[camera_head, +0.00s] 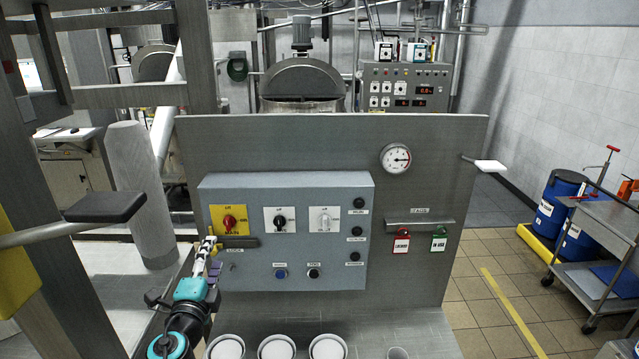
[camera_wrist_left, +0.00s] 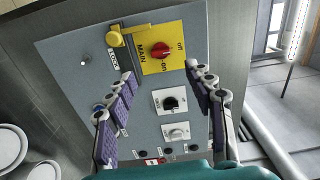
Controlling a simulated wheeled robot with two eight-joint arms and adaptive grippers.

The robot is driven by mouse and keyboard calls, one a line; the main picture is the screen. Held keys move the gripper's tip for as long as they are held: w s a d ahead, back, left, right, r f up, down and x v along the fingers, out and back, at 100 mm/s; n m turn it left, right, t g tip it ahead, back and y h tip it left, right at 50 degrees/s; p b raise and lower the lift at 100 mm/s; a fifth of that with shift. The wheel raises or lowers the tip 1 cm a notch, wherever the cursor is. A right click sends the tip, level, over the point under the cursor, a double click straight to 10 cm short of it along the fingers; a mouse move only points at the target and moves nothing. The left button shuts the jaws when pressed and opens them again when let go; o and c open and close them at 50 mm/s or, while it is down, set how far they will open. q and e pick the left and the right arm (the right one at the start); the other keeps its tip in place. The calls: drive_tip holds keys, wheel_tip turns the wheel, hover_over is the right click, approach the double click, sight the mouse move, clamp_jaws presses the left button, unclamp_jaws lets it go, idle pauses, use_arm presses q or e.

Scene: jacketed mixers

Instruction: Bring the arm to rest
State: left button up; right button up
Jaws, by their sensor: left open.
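My left gripper (camera_head: 212,248) comes up from the lower left in the head view, in front of the lower left part of the grey-blue control box (camera_head: 300,250). In the wrist view its two purple-padded fingers (camera_wrist_left: 162,78) are apart, with nothing between them but the panel beyond. A red knob on a yellow plate (camera_head: 229,220) is just above the gripper; the knob also shows in the wrist view (camera_wrist_left: 160,50). Beside the plate is a dark bar (camera_head: 238,242) with a yellow piece (camera_wrist_left: 114,37) near the LOCK label. My right gripper is in no view.
Several white round containers (camera_head: 276,347) stand on the bench below the box. A tag rail (camera_head: 420,223) and a gauge (camera_head: 395,158) are on the upright panel to the right. A dark pad on a rod (camera_head: 105,205) juts in at left. A cart (camera_head: 600,260) stands far right.

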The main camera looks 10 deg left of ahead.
use_arm(q)
drive_tip(key=s+d+f+n+g+y+b, duration=0.1)
drive_tip(key=s+d+f+n+g+b, duration=0.15)
drive_tip(key=f+n+b, duration=0.35)
drive_tip(key=s+d+f+n+g+y+b, duration=0.1)
drive_tip(key=s+f+n+g+b, duration=0.1)
drive_tip(key=s+f+n+b, duration=0.5)
drive_tip(key=s+d+f+n+g+h+b, duration=0.1)
drive_tip(key=s+d+f+g+h, duration=0.2)
drive_tip(key=d+f, duration=0.4)
drive_tip(key=s+d+f+n+g+h+b, duration=0.1)
drive_tip(key=s+d+f+g+h, duration=0.2)
drive_tip(key=d+f, duration=0.5)
wheel_tip(320, 180, down, 4)
drive_tip(key=shift+s+d+r, duration=0.15)
drive_tip(key=shift+s+d, duration=0.05)
drive_tip(key=shift+s, duration=0.55)
